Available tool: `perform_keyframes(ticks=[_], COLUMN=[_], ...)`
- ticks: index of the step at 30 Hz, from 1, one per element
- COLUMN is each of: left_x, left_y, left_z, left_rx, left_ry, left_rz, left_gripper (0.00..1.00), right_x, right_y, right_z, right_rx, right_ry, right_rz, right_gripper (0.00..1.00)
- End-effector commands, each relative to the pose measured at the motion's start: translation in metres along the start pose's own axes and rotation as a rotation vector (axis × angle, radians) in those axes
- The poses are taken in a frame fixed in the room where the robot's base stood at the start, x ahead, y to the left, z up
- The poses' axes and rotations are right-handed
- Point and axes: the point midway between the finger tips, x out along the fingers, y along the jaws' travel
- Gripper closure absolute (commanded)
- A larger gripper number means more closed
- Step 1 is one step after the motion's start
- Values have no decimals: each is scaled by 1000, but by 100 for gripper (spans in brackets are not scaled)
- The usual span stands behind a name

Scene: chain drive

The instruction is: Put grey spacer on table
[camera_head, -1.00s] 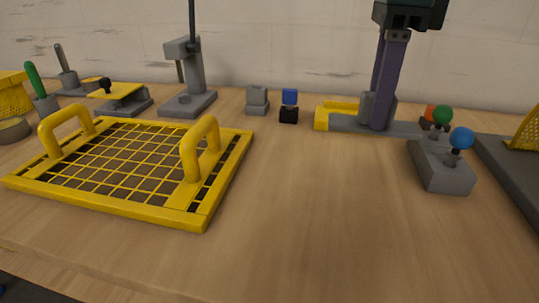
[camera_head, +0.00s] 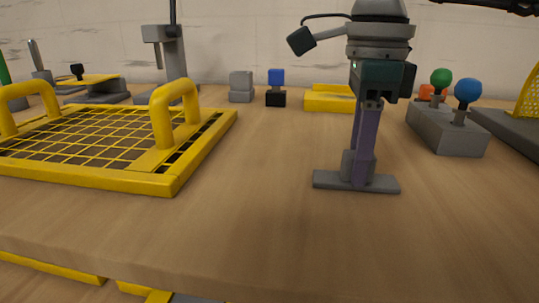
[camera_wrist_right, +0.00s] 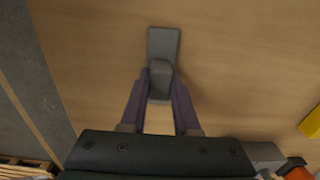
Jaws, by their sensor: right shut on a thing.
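The grey spacer (camera_head: 330,181) is a flat bar with a raised block in its middle. My right gripper (camera_head: 359,162) points straight down with its purple fingers closed on that block. The bar is level over the middle right of the wooden table (camera_head: 260,210), on or very near its surface; I cannot tell whether it touches. In the right wrist view the spacer (camera_wrist_right: 164,43) sits between the fingertips (camera_wrist_right: 159,83) with bare wood around it. My left gripper is not in view.
A yellow grid frame with handles (camera_head: 178,183) lies to the left. A yellow holder (camera_head: 328,100), a blue-and-black block (camera_head: 276,97) and a grey block (camera_head: 241,87) stand behind. A grey box with ball-topped levers (camera_head: 447,135) is at right. Front table is clear.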

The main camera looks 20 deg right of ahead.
Motion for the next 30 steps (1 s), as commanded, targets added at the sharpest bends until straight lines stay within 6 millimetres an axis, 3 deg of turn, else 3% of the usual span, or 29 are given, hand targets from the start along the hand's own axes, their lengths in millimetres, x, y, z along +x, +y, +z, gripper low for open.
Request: perform_keyframes(ticks=[7, 8, 15, 23, 26, 30], left_x=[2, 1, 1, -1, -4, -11], left_y=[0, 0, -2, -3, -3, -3], left_z=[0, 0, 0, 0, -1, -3], left_rx=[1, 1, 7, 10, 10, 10], left_ry=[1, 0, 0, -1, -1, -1], left_rz=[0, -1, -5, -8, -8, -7], left_gripper=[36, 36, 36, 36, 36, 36], right_x=[3, 2, 2, 0, -9, -36], right_y=[0, 0, 0, 0, 0, -1], right_z=[0, 0, 0, 0, 0, 1], right_rx=[0, 0, 0, 0, 0, 0], right_ry=[-1, 0, 0, -1, -2, -4], right_rz=[0, 0, 0, 0, -2, -3], right_gripper=[100, 67, 40, 40, 40, 40])
